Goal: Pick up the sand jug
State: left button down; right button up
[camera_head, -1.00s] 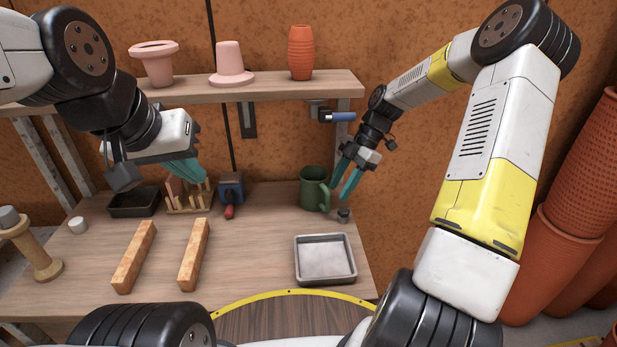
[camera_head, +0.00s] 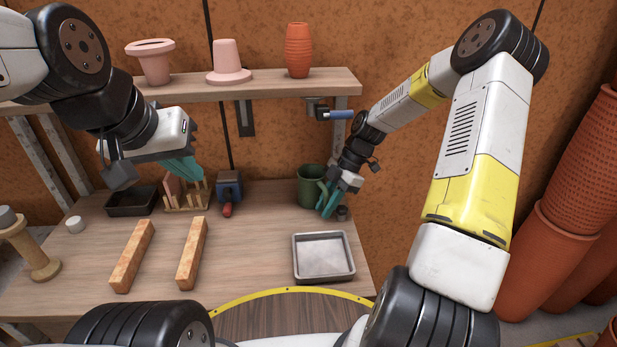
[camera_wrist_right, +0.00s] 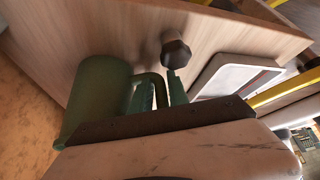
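The only jug in view is a green jug (camera_head: 309,186) with a side handle, upright at the back right of the workbench; nothing sand-coloured like a jug shows. My right gripper (camera_head: 328,204) is low at its handle side. In the right wrist view the jug (camera_wrist_right: 95,100) is on the left, and its handle lies between the teal fingers of my right gripper (camera_wrist_right: 160,92), which stand apart. Whether they touch the handle is unclear. My left gripper (camera_head: 186,168) hangs over the back left of the bench; its finger gap is hidden.
A small dark knob-like thing (camera_head: 343,213) stands just right of the handle. A grey tray (camera_head: 324,277) is in front. Two tan blocks (camera_head: 133,256), a tool rack (camera_head: 187,207) and a dark tray (camera_head: 130,208) are further left. A shelf (camera_head: 240,88) with pots runs above.

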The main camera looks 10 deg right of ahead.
aim_at(329, 196)
grip_shut()
jog(key=shift+r, duration=0.2)
dwell(1.3)
jog(key=shift+r, duration=1.45)
jog(key=shift+d+r, duration=0.15)
jog(key=shift+d, duration=0.15)
jog(key=s+d, duration=0.2)
jog(key=d, duration=0.6)
jog(key=s+d, duration=0.3)
jog(key=d, duration=0.5)
jog(key=shift+d, duration=0.3)
